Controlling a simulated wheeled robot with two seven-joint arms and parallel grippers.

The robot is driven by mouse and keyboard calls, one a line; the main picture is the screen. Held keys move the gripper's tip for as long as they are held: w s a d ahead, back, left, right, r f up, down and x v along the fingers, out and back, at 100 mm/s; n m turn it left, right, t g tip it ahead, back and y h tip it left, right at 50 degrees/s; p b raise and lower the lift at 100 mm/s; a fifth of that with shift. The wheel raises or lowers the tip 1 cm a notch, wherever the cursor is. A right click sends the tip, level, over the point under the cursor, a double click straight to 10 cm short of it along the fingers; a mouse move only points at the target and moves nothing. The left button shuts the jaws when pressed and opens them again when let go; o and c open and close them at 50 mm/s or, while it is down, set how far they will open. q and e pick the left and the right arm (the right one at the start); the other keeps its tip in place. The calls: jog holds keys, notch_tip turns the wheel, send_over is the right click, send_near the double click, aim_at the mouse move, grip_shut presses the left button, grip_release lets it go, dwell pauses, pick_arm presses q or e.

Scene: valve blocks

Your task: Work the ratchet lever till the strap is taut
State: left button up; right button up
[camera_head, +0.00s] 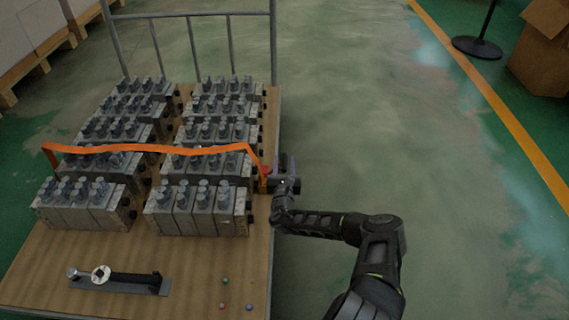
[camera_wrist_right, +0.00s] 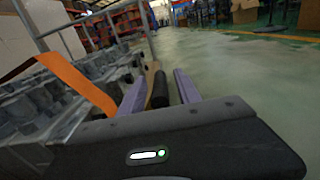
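The orange strap (camera_head: 150,148) runs across the two rows of valve blocks (camera_head: 205,200), standing above their tops with bends along its length. It also shows in the right wrist view (camera_wrist_right: 78,84). Its right end drops to a small ratchet (camera_head: 264,178) at the cart's right edge, partly hidden by my gripper. My right gripper (camera_head: 285,168) is beside the ratchet. In the right wrist view, its two purple fingers (camera_wrist_right: 160,88) stand apart, with a black lever handle (camera_wrist_right: 159,90) between them and narrow gaps on both sides. My left gripper is not in view.
The cart (camera_head: 190,275) has a rail frame (camera_head: 192,40) at the back. A tool (camera_head: 118,280) and several small balls (camera_head: 225,281) lie at its front. Floor right of the cart is clear; a cardboard box (camera_head: 540,55) and a post base (camera_head: 476,46) stand far right.

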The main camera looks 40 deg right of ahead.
jog(key=shift+x, duration=0.85)
jog(key=shift+c, duration=0.6)
grip_shut()
